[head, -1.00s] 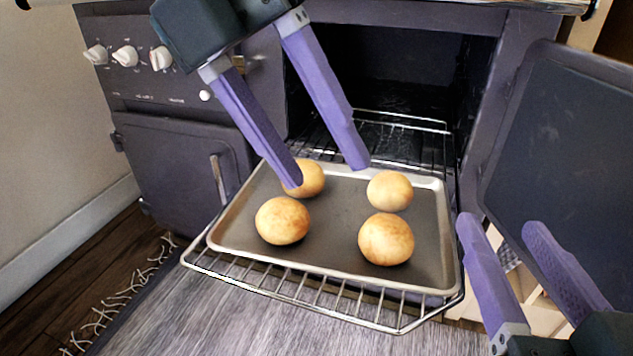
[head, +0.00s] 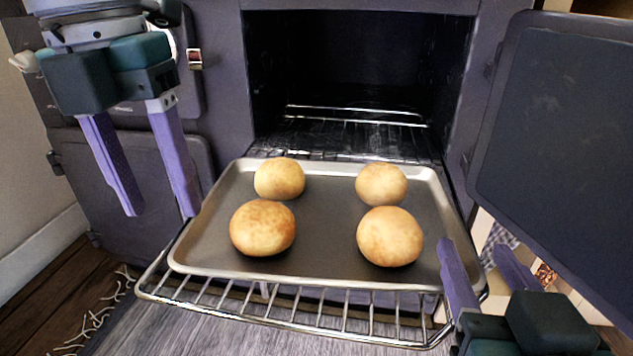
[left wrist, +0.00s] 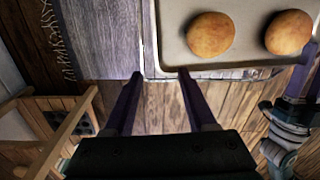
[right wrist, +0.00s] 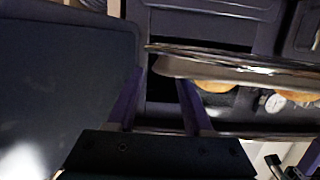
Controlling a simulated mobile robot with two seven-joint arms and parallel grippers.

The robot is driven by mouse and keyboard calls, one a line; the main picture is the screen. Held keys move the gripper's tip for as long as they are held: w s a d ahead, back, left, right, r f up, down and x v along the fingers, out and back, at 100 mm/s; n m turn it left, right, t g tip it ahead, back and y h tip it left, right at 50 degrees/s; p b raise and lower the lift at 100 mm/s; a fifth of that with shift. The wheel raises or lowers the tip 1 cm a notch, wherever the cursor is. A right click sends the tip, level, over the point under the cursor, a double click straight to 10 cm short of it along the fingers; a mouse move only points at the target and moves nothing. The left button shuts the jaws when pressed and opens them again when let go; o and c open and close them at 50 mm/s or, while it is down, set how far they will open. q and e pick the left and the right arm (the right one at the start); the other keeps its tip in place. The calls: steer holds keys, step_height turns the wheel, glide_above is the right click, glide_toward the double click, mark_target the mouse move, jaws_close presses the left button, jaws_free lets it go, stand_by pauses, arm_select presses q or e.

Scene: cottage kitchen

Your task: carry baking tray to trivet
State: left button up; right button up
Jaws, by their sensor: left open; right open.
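The baking tray (head: 325,222), grey with a pale rim, rests on the pulled-out oven rack and carries several round golden buns (head: 262,228). My left gripper (head: 162,213) is open and empty beside the tray's left edge. In the left wrist view the tray (left wrist: 172,40) lies just beyond the open fingertips. My right gripper (head: 474,248) is open at the tray's right edge. In the right wrist view the tray's rim (right wrist: 175,66) shows edge-on close to the fingertips. I cannot tell whether it touches them. I see no trivet in these views.
The wire oven rack (head: 330,318) sticks out under the tray. The dark oven cavity (head: 350,65) is behind it. The open oven door (head: 560,130) stands close on the right. A fringed rug (head: 100,310) lies on the floor at lower left.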

mark_target(182, 252)
arm_select(q)
step_height(182, 252, down, 6)
steer(key=shift+d+r, duration=0.1)
steer(key=shift+d, duration=0.05)
arm_select(e)
steer(key=x, duration=0.6)
steer(key=shift+s, duration=0.1)
arm_select(q)
steer(key=c, duration=0.7)
arm_select(e)
steer(key=c, duration=0.7)
arm_select(q)
jaws_close()
arm_select(e)
jaws_close()
steer(key=shift+r, duration=0.1)
